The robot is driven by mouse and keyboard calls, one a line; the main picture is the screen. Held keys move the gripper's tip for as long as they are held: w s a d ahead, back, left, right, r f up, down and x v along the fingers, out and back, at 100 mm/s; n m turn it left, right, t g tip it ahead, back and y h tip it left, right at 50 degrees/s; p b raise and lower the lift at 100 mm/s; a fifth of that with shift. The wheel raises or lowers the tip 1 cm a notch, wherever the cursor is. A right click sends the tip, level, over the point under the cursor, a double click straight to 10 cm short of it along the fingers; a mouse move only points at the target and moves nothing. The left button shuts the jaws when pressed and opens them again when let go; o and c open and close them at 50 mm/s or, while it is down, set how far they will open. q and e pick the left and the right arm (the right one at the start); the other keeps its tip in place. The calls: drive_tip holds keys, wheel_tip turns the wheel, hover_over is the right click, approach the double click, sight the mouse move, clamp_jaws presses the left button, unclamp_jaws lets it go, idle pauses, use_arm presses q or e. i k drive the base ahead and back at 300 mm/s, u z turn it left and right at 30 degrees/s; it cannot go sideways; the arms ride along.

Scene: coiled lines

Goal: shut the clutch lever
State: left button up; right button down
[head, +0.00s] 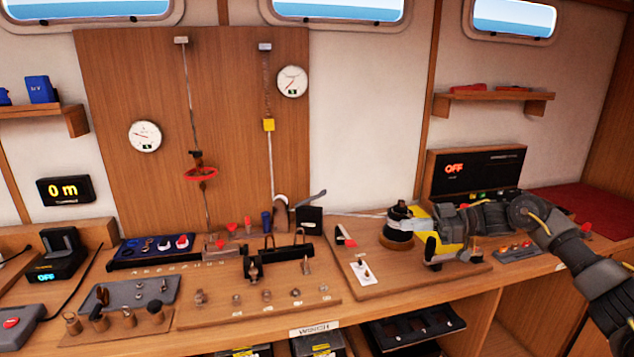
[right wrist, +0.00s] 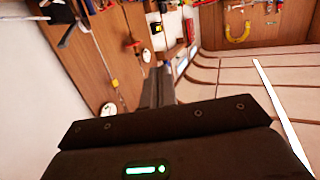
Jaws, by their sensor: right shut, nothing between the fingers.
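A grey lever (head: 312,198) slants up to the right from a black box (head: 309,216) on the bench; I take it for the clutch lever, but cannot be sure. What seems to be the same box (right wrist: 57,11) is at the top left of the right wrist view, with a pale bar beside it. My right gripper (head: 438,212) is shut and empty, right of the box and apart from it, by a black drum (head: 398,222) and a yellow-and-grey machine (head: 443,247). Its fingers (right wrist: 159,85) are together in the wrist view. My left gripper is out of view.
A wooden board (head: 225,316) with pegs and small fittings lies in front of the box.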

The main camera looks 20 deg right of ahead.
sight(323, 192)
drive_tip(key=z, duration=0.05)
drive_tip(key=i, duration=1.15)
